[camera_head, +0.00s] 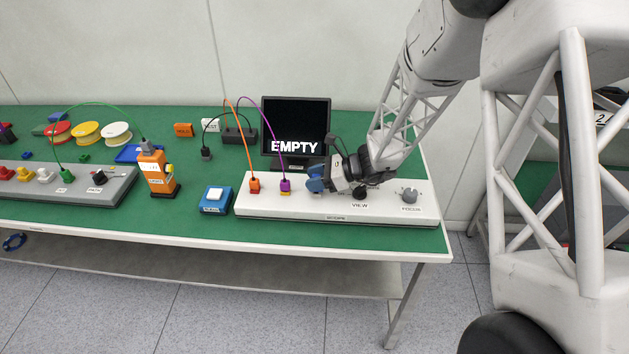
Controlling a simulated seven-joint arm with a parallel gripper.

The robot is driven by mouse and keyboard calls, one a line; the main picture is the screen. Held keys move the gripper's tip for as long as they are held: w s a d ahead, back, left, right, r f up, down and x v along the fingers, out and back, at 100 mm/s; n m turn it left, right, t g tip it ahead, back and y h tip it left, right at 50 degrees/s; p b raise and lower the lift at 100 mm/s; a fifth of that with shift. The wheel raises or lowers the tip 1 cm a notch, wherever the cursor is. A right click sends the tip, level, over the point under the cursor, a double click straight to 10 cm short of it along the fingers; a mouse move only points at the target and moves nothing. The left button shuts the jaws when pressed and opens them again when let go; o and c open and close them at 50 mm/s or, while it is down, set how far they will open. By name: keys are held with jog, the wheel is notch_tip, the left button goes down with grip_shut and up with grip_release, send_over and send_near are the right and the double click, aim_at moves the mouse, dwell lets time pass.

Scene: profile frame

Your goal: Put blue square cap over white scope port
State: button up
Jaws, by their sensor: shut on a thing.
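The white scope panel (330,208) lies along the right front part of the table. Orange and purple plugs stand in its left part. My gripper (317,180) is low over the panel's middle, right of the purple plug. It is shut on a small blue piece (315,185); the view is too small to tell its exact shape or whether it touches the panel. A white port is not clearly visible, and my gripper hides part of the panel.
A blue box with a white top (215,199) and an orange device (156,173) stand left of the panel. A black monitor (296,130) reading EMPTY stands behind it. Orange and purple cables (249,140) arch close to my gripper. A grey knob (408,195) is at right.

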jog(key=shift+r, duration=1.1)
jog(key=shift+w, duration=0.15)
jog(key=shift+w+d+r+m+t, duration=0.15)
jog(key=shift+w+m+t, duration=0.1)
jog(key=shift+w, duration=0.15)
jog(key=shift+w+d+r+m+t, duration=0.15)
jog(key=shift+w+t, duration=0.1)
jog(key=shift+w, duration=0.15)
jog(key=w+d+r+m+t+h, duration=0.4)
jog(key=w+d+r+m+t, duration=0.15)
jog(key=w+d, duration=0.3)
jog(key=w+d+r+m+t+h, duration=0.4)
jog(key=w+d+m+t, duration=0.25)
jog(key=w, duration=0.25)
jog(key=w+d+r+m+h, duration=0.2)
jog(key=d+r+m+h, duration=0.3)
jog(key=d, duration=0.3)
jog(key=shift+a, duration=0.1)
